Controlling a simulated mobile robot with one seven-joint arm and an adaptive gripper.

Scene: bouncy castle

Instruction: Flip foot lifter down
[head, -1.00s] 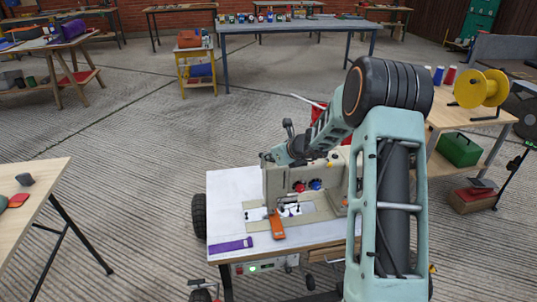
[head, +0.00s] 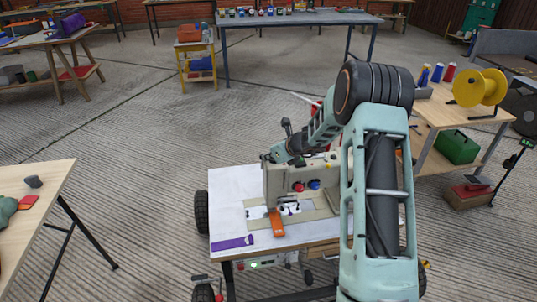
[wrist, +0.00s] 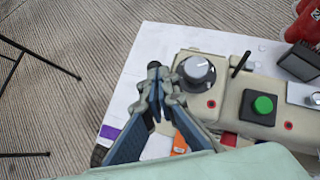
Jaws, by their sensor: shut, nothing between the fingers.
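The beige sewing machine (head: 283,180) stands on a white-topped table (head: 226,205), with red and blue knobs on its front. My gripper (head: 268,157) is at the left end of its head. In the wrist view my gripper (wrist: 155,78) is closed and empty, its fingertips beside a grey-and-black dial (wrist: 196,70) on the machine's top. The machine (wrist: 232,67) also shows a green button (wrist: 263,104) there. I cannot make out the foot lifter clearly in either view; the fingers and machine head hide part of that area. An orange piece (head: 277,222) lies near the needle area.
A purple strip (head: 232,243) lies at the table's front left. A wooden table with a yellow spool (head: 480,88) and a green box (head: 457,148) stands to the right. Another wooden table (head: 38,205) is at the left. Concrete floor between is open.

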